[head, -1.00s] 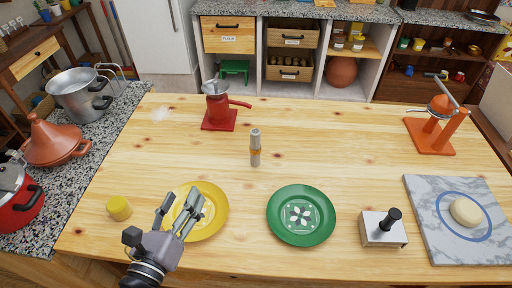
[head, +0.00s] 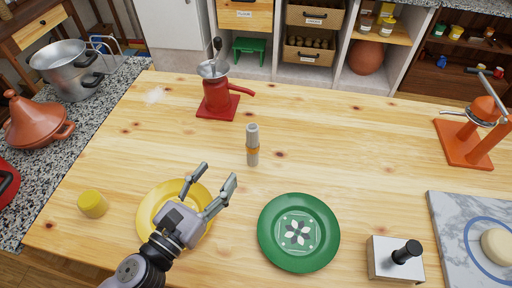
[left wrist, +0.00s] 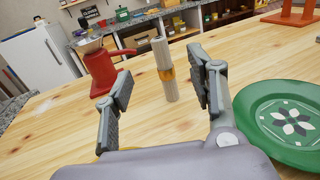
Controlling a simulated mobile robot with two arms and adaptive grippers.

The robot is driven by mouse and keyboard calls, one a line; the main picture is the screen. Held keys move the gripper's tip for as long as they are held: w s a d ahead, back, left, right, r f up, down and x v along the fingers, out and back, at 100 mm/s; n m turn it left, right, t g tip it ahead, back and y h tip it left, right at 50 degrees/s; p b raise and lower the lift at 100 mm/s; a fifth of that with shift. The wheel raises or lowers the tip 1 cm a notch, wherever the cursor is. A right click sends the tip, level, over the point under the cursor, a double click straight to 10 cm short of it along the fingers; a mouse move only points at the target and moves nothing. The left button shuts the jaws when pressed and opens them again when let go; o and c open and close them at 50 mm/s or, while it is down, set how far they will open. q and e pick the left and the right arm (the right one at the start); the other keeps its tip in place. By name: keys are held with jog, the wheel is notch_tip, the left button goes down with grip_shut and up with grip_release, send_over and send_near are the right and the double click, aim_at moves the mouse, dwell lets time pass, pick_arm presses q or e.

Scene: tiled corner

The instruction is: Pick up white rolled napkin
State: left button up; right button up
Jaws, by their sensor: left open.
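The white rolled napkin (head: 252,146) stands upright on the wooden table, with an orange-gold band around its middle. It also shows in the left wrist view (left wrist: 164,68), beyond and between my open fingers. My left gripper (head: 215,178) is open and empty, above the far edge of the yellow plate (head: 150,213), left of and nearer than the napkin. In the left wrist view the left gripper (left wrist: 165,100) has its two fingers spread apart, with the napkin not between the pads. My right gripper is not in view.
A green plate (head: 298,262) lies right of my left gripper. A red grinder-like device (head: 218,98) stands behind and left of the napkin. Mid-table right is clear.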

pick_arm(q)
notch_tip(320, 180, down, 4)
jog(key=b, duration=0.3)
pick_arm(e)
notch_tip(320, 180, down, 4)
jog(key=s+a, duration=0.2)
pick_arm(q)
jog(key=p, duration=0.4)
send_near(249, 140)
jog(key=x, duration=0.6)
jog(key=shift+s+d, duration=0.15)
jog(key=shift+d, duration=0.1)
jog(key=p+x, duration=0.1)
jog(key=x, duration=0.4)
jog(key=shift+w+a, duration=0.1)
jog(key=shift+w, duration=0.15)
jog(key=shift+w+f, duration=0.1)
jog(key=shift+w, duration=0.15)
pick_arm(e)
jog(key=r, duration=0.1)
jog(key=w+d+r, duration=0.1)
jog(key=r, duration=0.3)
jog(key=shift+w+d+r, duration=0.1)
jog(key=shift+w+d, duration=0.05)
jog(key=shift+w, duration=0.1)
pick_arm(q)
jog(key=shift+c, duration=0.2)
jog(key=shift+c, duration=1.3)
jog(key=c, duration=0.9)
